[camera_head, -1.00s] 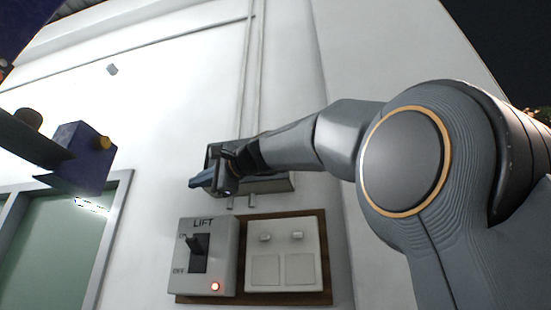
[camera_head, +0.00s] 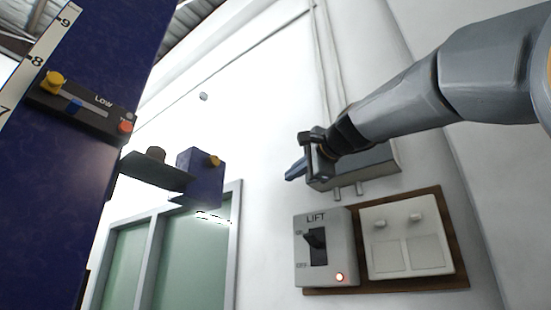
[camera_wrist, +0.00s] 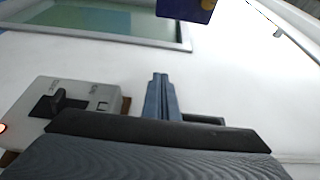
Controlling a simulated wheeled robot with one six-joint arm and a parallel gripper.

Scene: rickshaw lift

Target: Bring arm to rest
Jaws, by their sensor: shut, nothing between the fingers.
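My gripper (camera_head: 296,171) is at the end of my arm, which reaches in from the right in the head view. It is in front of the white wall, above the grey LIFT switch box (camera_head: 303,274). In the wrist view my gripper (camera_wrist: 160,80) shows its blue fingers together with nothing between them. The black lever (camera_head: 314,238) on the switch box points up toward the ON mark, and a red lamp (camera_head: 340,277) glows below it. The switch box (camera_wrist: 82,90) also shows at the left of the wrist view.
A white double switch panel (camera_head: 406,240) sits right of the LIFT box on a wooden board (camera_head: 452,225). A grey wall box (camera_head: 375,165) is behind my gripper. A blue lift column (camera_head: 60,190) with a blue block (camera_head: 202,178) stands left. A window (camera_head: 190,260) is behind.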

